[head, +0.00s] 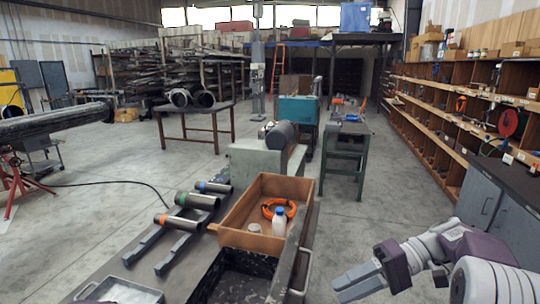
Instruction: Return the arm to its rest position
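My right gripper (345,287) is in the lower right of the head view, in front of my grey and purple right arm. Its two grey fingers lie close side by side and hold nothing that I can see. It is above the floor, to the right of the workbench, and touches nothing visible. A long dark pipe (45,122) lies on a red stand (14,185) at the left edge.
The workbench (120,258) holds a wooden tray (262,186) with a bottle (279,222) and an orange ring, several short pipes (197,200) and a black bin (240,277). Shelves (450,110) and a grey cabinet (490,195) line the right. Floor (385,205) between bench and cabinet is clear.

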